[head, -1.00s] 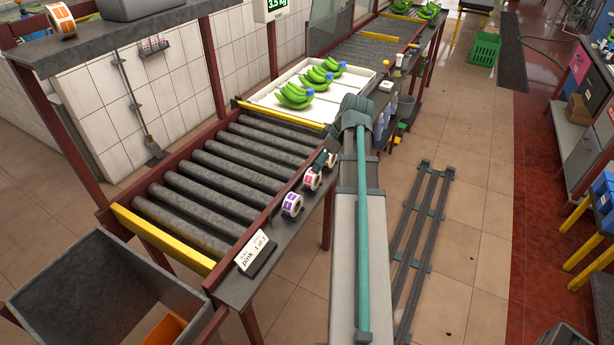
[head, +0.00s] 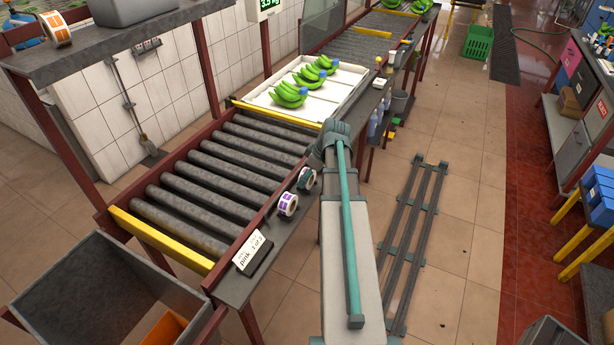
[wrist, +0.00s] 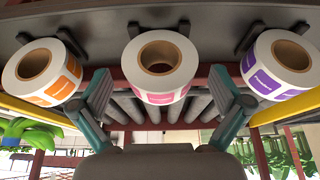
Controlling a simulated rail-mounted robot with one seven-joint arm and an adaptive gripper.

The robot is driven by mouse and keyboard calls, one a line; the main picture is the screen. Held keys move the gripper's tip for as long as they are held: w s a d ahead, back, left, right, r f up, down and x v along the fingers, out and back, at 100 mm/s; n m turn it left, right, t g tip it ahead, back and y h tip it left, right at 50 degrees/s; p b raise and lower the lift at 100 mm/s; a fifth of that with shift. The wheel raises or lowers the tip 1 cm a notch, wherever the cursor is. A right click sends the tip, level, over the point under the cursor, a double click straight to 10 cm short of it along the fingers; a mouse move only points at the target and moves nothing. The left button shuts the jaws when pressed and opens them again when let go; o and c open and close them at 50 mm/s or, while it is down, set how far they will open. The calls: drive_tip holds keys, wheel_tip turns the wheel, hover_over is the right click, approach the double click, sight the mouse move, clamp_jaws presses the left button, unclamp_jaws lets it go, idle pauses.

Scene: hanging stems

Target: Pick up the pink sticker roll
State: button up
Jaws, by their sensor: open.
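The pink sticker roll (wrist: 158,68) stands in the middle of three rolls on the dark ledge in the wrist view. My gripper (wrist: 160,90) is open, with one teal finger on each side of the pink roll and gaps showing. In the head view a teal finger (head: 307,176) covers most of the pink roll. The purple roll (wrist: 282,66) is on the right in the wrist view and also shows in the head view (head: 288,204). The orange roll (wrist: 42,72) is on the left; my arm hides it in the head view.
A card reading "pink 1 of 2" (head: 253,252) stands on the ledge (head: 236,288). Beside the ledge is a roller conveyor (head: 205,185). A white tray (head: 262,102) holds green bananas. A grey bin (head: 80,270) is at lower left. Another orange roll (head: 56,30) sits on the shelf.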

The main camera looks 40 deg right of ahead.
drive_tip(key=shift+w+a+f, duration=0.1)
drive_tip(key=shift+w+f, duration=0.15)
drive_tip(key=shift+f, duration=0.45)
drive_tip(key=c, duration=1.3)
drive_tip(key=shift+r, duration=0.1)
